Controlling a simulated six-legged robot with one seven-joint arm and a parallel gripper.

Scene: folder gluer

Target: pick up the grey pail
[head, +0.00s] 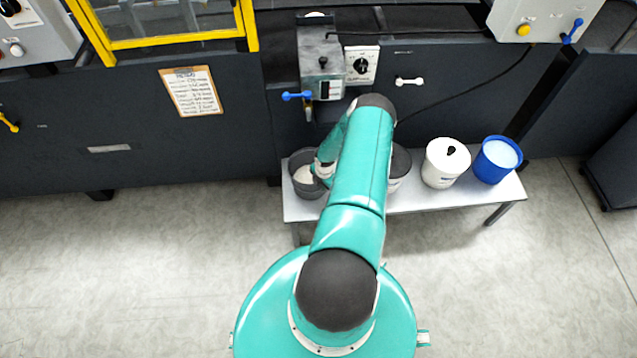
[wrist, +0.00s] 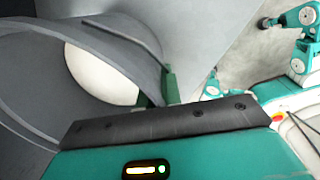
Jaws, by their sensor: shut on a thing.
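The grey pail (head: 303,191) stands at the left end of the low bench in the head view, with something white inside it. It fills much of the wrist view (wrist: 125,62), close up, with a pale round area showing inside. My gripper (wrist: 160,90) is at the pail's right side, its green fingers shut on the pail near its rim. In the head view my arm hides the fingertips, and I cannot tell whether the pail is clear of the bench.
The light grey bench (head: 425,199) also bears a dark pail (head: 400,163) partly behind my arm, a white lidded tub (head: 441,170) and a blue bucket (head: 493,165). The dark machine wall stands close behind, with a blue-handled valve (head: 297,96) above. The floor in front is clear.

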